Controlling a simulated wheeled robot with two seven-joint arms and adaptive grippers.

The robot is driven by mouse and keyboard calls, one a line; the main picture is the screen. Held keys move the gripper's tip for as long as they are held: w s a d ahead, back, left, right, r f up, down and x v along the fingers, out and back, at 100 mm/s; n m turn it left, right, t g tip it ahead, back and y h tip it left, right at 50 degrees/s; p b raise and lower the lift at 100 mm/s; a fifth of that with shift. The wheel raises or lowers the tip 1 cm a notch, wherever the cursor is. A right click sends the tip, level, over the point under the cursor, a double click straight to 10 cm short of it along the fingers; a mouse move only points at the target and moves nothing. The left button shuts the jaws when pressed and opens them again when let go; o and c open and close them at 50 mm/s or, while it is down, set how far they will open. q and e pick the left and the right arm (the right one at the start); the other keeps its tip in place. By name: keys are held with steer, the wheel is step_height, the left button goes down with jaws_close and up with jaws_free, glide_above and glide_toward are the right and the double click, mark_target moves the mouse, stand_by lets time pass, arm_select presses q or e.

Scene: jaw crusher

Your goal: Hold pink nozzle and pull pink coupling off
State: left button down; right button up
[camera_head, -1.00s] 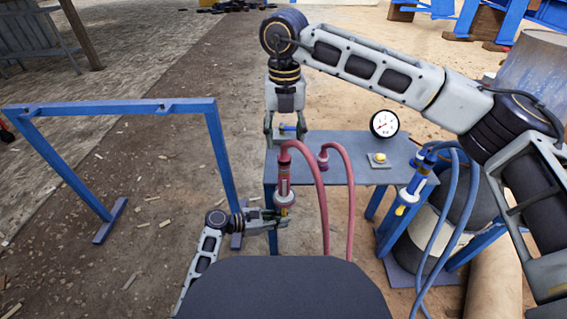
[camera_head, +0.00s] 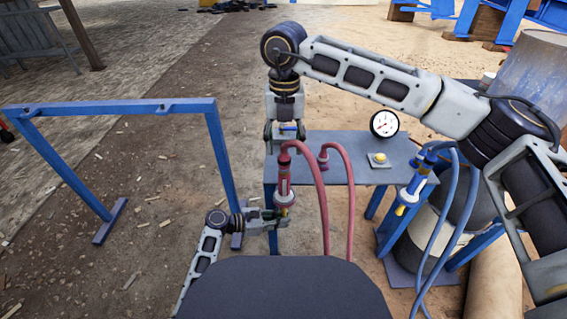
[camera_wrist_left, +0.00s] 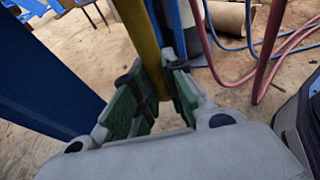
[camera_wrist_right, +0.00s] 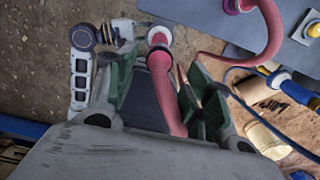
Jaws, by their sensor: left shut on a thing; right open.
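The pink nozzle (camera_head: 284,187) stands upright at the left front edge of the grey table. The pink coupling (camera_head: 285,160) sits on its top, with a pink hose arching from it. My left gripper (camera_head: 279,216) is shut on the yellow lower part of the nozzle, which stands between the green pads in the left wrist view (camera_wrist_left: 160,76). My right gripper (camera_head: 285,139) is open at the coupling's top, pointing down. In the right wrist view the pink hose (camera_wrist_right: 165,95) runs between its open fingers, and the coupling's contact with the pads is unclear.
The grey table (camera_head: 345,172) carries a second pink fitting (camera_head: 323,160), a gauge (camera_head: 384,124) and a yellow button (camera_head: 380,158). A blue nozzle with blue hoses (camera_head: 412,190) is at its right end. A blue frame (camera_head: 120,108) stands at the left.

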mark_target(284, 152)
steer(key=shift+f, duration=3.45)
jaws_close()
steer(key=shift+r, duration=0.3)
steer(key=shift+r, duration=0.3)
steer(key=shift+r, duration=2.4)
